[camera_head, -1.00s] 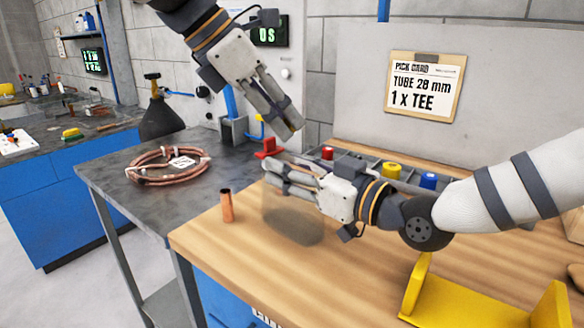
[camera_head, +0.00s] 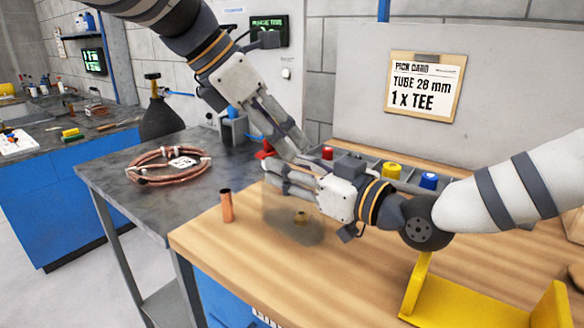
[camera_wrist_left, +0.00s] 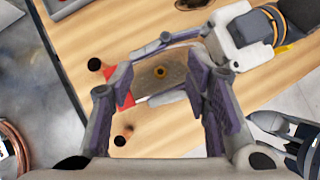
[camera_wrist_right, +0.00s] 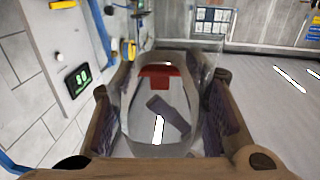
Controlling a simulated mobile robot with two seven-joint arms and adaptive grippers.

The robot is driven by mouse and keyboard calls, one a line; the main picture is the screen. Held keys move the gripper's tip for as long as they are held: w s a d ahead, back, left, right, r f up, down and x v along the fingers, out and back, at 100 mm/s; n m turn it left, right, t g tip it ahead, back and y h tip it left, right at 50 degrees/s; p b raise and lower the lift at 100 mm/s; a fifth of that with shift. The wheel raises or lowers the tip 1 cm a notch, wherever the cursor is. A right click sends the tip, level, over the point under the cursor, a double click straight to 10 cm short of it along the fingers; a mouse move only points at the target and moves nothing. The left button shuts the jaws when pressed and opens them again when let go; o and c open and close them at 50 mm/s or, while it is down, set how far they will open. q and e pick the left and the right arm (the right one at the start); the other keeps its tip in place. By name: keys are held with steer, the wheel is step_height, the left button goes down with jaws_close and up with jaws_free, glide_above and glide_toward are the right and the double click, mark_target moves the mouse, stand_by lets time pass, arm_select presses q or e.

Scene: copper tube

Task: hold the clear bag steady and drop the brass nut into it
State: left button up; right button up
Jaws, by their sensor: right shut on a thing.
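The clear bag (camera_head: 275,222) hangs from my right gripper (camera_head: 278,178), whose fingers are shut on it above the wooden bench. The brass nut (camera_head: 300,217) shows low inside the bag. In the left wrist view the nut (camera_wrist_left: 160,71) appears between my open fingers, below them. My left gripper (camera_head: 295,150) is open and empty, pointing down just above the bag's mouth. In the right wrist view, the bag (camera_wrist_right: 150,143) spreads between my right fingers. A red piece (camera_wrist_right: 157,72) shows at its far side.
A short copper tube (camera_head: 227,206) stands upright left of the bag. A copper coil (camera_head: 168,165) lies on the grey table. A yellow stand (camera_head: 470,305) is at front right. Bins with red, yellow and blue parts (camera_head: 391,171) lie behind my right gripper.

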arm_select(q)
steer(key=v, duration=1.2)
arm_select(e)
steer(key=o, duration=1.2)
